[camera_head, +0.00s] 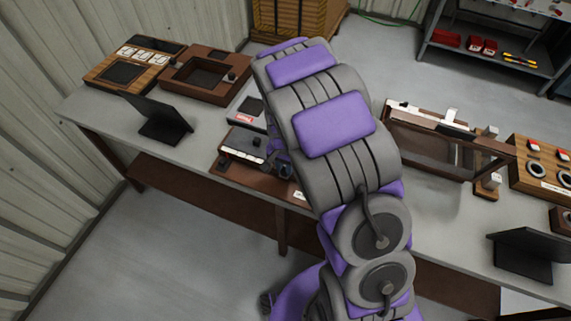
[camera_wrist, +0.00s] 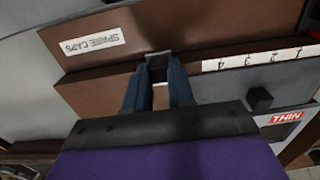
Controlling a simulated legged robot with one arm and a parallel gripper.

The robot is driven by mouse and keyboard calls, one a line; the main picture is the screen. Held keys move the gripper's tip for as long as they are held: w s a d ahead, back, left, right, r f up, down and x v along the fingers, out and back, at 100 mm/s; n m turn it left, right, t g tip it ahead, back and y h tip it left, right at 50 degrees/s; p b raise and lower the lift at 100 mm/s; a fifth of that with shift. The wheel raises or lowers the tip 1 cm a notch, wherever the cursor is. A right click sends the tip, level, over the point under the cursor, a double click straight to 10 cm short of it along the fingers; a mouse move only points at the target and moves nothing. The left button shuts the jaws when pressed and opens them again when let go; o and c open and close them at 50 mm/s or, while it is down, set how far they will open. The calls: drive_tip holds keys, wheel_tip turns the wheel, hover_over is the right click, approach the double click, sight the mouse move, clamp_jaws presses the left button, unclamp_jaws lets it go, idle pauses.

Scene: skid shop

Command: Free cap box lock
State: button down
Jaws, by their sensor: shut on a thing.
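The brown cap box (camera_wrist: 85,78) has a white "SPARE CAPS" label (camera_wrist: 88,44), upside down in the wrist view. In the head view, the box (camera_head: 228,168) is at the front edge of the bench, partly hidden by my arm. My gripper (camera_wrist: 159,80) has its blue fingers on either side of a small dark lock piece (camera_wrist: 157,66) at the box's edge and is shut on it. Whether the lock has shifted cannot be told. In the head view my gripper (camera_head: 285,170) is mostly hidden behind the arm.
A strip numbered 1 to 4 (camera_wrist: 255,60) and a black knob (camera_wrist: 259,98) are right of the fingers. A "THIN" labelled unit (camera_wrist: 284,118) is beside them. A black stand (camera_head: 162,120) and brown tray (camera_head: 205,75) are left; a framed fixture (camera_head: 435,140) is right.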

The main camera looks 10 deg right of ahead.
drive_tip(key=shift+s+a+p, duration=0.3)
drive_tip(key=shift+s+a, duration=0.3)
drive_tip(key=shift+s, duration=0.15)
drive_tip(key=c, duration=1.3)
unclamp_jaws()
drive_tip(key=o, duration=0.3)
drive_tip(key=shift+a, duration=0.2)
drive_tip(key=shift+o, duration=0.2)
drive_tip(key=shift+d+r, duration=0.15)
drive_tip(key=shift+r, duration=0.35)
wheel_tip(320, 180, up, 16)
drive_tip(key=p, duration=0.3)
drive_tip(key=shift+a+r, duration=0.15)
drive_tip(key=shift+a, duration=0.1)
